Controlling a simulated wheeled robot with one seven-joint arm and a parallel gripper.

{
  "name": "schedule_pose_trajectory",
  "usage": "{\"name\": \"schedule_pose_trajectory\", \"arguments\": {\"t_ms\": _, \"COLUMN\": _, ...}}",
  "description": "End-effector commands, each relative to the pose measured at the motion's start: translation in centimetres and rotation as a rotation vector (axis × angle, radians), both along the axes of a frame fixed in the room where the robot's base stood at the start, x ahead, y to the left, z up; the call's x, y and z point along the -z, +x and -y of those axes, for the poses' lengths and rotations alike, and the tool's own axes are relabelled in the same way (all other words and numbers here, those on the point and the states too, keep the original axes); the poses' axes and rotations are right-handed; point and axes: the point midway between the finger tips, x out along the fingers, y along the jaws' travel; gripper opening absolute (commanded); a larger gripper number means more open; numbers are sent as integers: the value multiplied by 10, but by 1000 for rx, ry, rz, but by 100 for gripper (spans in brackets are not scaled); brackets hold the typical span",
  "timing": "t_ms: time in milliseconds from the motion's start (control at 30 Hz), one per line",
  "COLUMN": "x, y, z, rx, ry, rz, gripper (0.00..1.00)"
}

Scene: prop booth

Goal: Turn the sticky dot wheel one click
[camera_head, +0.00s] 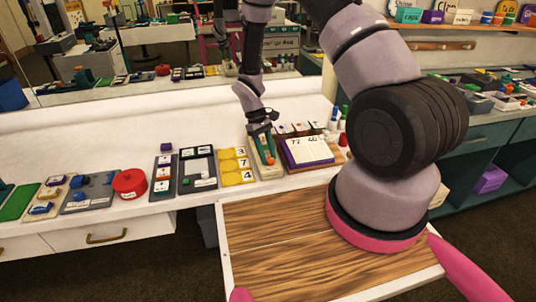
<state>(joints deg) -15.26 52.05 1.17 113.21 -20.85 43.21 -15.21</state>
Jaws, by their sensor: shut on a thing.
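My gripper (262,129) is at the back table, pointing down at a small teal and orange piece (266,152) on a pale board (269,173). It appears shut on the top of this piece; the fingertips are small and dark, so the exact contact is hard to see. I cannot make out a clear sticky dot wheel; this piece may be part of it. Any dots or click marks are too small to tell.
A calendar-like pad (305,150) on a wooden base stands close on the right. Yellow number cards (236,166), a dark framed tray (197,168) and a red round pot (130,183) stand to the left. A wood-grain top (275,240) lies in front. A mirror backs the table.

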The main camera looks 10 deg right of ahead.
Motion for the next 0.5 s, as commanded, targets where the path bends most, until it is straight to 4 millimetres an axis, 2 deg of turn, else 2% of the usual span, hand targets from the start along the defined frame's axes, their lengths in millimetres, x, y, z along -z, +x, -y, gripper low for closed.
{"name": "schedule_pose_trajectory", "arguments": {"t_ms": 200, "x": 0, "y": 0, "z": -2, "rx": -148, "ry": 0, "rz": 2, "gripper": 0}}
{"name": "schedule_pose_trajectory", "arguments": {"t_ms": 500, "x": -1, "y": 0, "z": -2, "rx": -257, "ry": 0, "rz": 3, "gripper": 0}}
